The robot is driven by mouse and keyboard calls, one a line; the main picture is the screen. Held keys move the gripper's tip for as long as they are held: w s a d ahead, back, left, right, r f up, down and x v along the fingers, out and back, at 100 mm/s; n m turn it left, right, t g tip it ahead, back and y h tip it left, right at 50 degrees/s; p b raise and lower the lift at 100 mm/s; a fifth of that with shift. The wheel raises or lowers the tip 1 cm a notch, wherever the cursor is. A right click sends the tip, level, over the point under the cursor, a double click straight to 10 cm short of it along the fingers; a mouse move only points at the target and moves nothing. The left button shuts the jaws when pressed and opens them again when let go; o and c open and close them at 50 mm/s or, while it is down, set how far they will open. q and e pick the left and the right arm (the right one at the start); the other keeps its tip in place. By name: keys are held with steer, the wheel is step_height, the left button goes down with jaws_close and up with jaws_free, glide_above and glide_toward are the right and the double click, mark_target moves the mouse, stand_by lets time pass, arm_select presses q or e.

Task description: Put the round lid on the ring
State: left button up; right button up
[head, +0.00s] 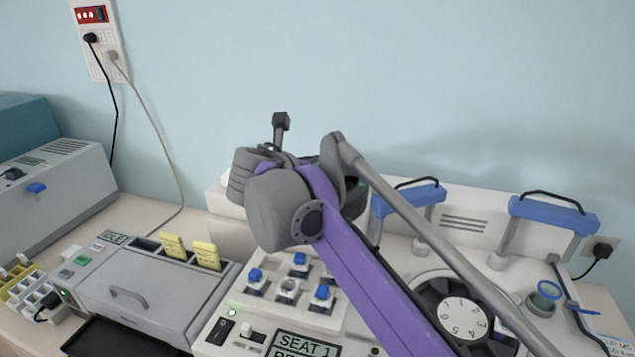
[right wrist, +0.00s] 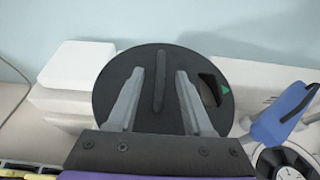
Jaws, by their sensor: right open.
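The round lid (right wrist: 152,112) is a dark disc with a raised bar handle, a cut-out and a green triangle at its right edge. Part of it shows in the head view (head: 355,206) behind my wrist. My right gripper (right wrist: 160,74) is open, its two fingers over the disc, one on each side of the bar, with a gap on both sides. Whether the fingers touch the disc cannot be told. The head view hides these fingers behind my wrist. A black slotted ring (head: 432,296) surrounds a white numbered dial (head: 463,319) at lower right. My left gripper is not in view.
A white block (right wrist: 75,75) stands left of the lid. Blue-topped brackets (head: 408,200) (head: 552,213) rise at the back right. Blue-capped bottles (head: 298,262) stand below my wrist. A grey machine (head: 150,290) with yellow-handled racks (head: 206,254) is at left.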

steer(key=x, duration=0.7)
steer(key=shift+w+d+p, duration=0.1)
steer(key=shift+w+p, duration=0.1)
steer(key=shift+p, duration=0.1)
steer(key=shift+s+r, duration=0.1)
steer(key=shift+s, duration=0.1)
steer(key=c, duration=0.4)
jaws_close()
stand_by(0.4)
